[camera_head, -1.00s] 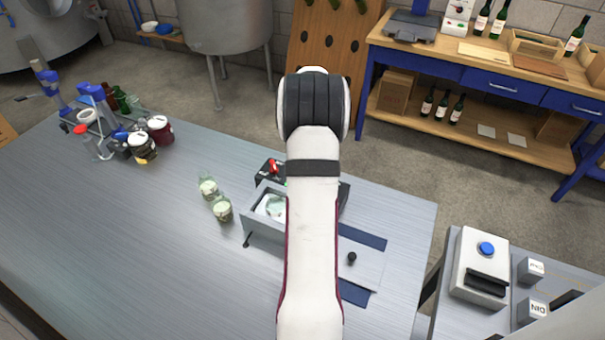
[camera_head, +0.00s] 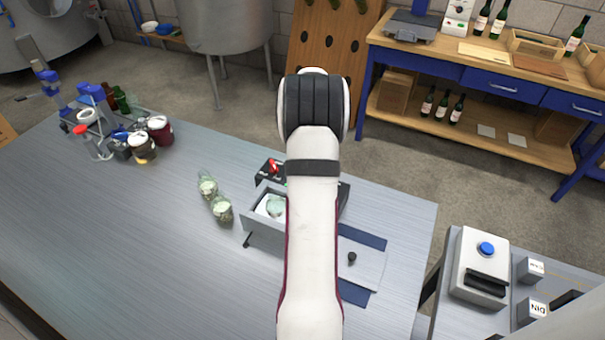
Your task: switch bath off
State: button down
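The bath is a grey metal box (camera_head: 262,236) on the steel table, partly hidden behind my arm. A pale, glassy item (camera_head: 274,206) shows inside its open top. A black panel at the back of the bath carries a red switch (camera_head: 273,167), just left of my arm. The switch is too small to read its position. My arm reaches straight up the middle of the picture and covers the right part of the bath. My gripper is hidden behind the arm, so its fingers do not show.
Bottles and jars (camera_head: 141,146) crowd the table's far left corner. The table's left middle is clear.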

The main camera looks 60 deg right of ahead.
jog(key=shift+f, duration=0.8)
jog(key=shift+r, duration=3.05)
